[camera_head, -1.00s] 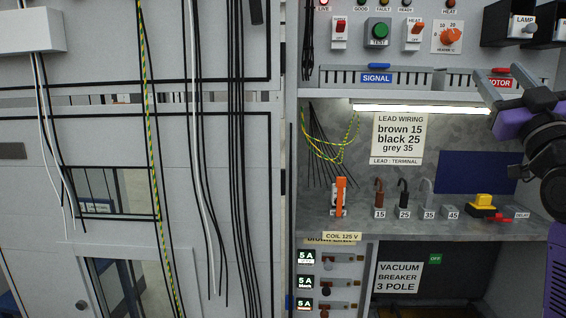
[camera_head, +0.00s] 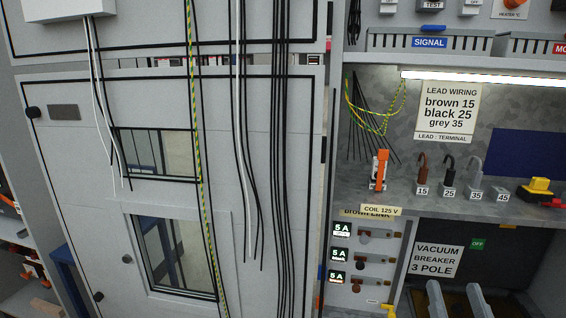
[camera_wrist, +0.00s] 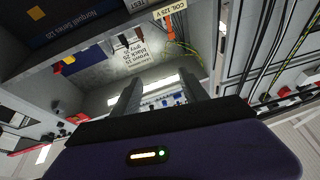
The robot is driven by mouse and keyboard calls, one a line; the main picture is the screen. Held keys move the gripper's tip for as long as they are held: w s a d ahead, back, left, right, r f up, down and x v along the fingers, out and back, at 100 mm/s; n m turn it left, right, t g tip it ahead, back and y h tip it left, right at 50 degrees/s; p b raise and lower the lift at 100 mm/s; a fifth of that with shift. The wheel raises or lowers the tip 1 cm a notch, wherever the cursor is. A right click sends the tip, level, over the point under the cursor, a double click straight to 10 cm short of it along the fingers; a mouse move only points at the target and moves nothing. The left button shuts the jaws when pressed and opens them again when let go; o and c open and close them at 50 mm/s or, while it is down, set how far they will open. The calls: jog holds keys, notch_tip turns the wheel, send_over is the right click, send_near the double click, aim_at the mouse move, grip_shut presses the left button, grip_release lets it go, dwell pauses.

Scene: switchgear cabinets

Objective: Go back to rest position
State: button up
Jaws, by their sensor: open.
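My gripper (camera_wrist: 160,90) shows in the wrist view, its two grey fingers spread apart with nothing held between them. The fingers point toward the cabinet's work bay, clear of it as far as I can see. My arm and gripper are not clearly visible in the head view now. The bay's lead wiring sign (camera_head: 447,112) hangs on its back wall and also shows upside down in the wrist view (camera_wrist: 127,58).
The shelf (camera_head: 400,205) carries an orange-and-white device (camera_head: 379,170), several numbered hooked leads and a yellow block (camera_head: 540,187). A vacuum breaker bay with two grey bars (camera_head: 440,300) lies below. Loose black and green-yellow wires hang before the cabinet doors (camera_head: 80,225) at left.

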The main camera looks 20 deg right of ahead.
jog(key=s+a+f+n+g+y+b, duration=0.1)
jog(key=s+a+f+n+g+y, duration=0.1)
jog(key=s+a+f+y, duration=0.3)
jog(key=s+a+f+n+g+y+b, duration=0.1)
jog(key=s+a+f+n+g+y, duration=0.2)
jog(key=s+a+f, duration=0.9)
jog(key=s+f+n+y, duration=0.1)
jog(key=s+f, duration=0.1)
jog(key=s, duration=0.3)
jog(key=shift+f+y, duration=0.15)
jog(key=shift+y, duration=0.25)
dwell(0.3)
